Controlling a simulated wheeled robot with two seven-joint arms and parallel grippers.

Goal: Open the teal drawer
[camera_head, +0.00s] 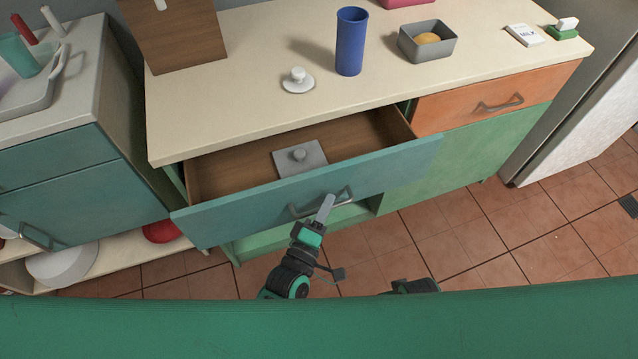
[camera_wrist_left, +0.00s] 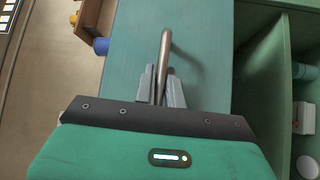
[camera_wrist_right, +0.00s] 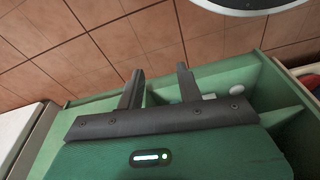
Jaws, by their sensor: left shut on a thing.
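The teal drawer (camera_head: 240,214) under the cream counter stands pulled out, and its wooden inside shows. A grey square lid with a knob (camera_head: 300,157) lies in it. The drawer's metal handle (camera_head: 345,197) is on its front, and it also shows in the left wrist view (camera_wrist_left: 166,45). My left gripper (camera_head: 325,209) is at the handle; in the left wrist view its fingers (camera_wrist_left: 160,85) are closed around the bar. My right gripper (camera_wrist_right: 158,85) shows in the right wrist view with its fingers apart and nothing between them.
On the counter (camera_head: 250,60) stand a blue cylinder (camera_head: 350,45), a white knobbed lid (camera_head: 298,80) and a grey box (camera_head: 428,42) with a yellow thing inside. An orange drawer (camera_head: 480,105) to the right is shut. Tiled floor (camera_head: 450,235) lies clear in front.

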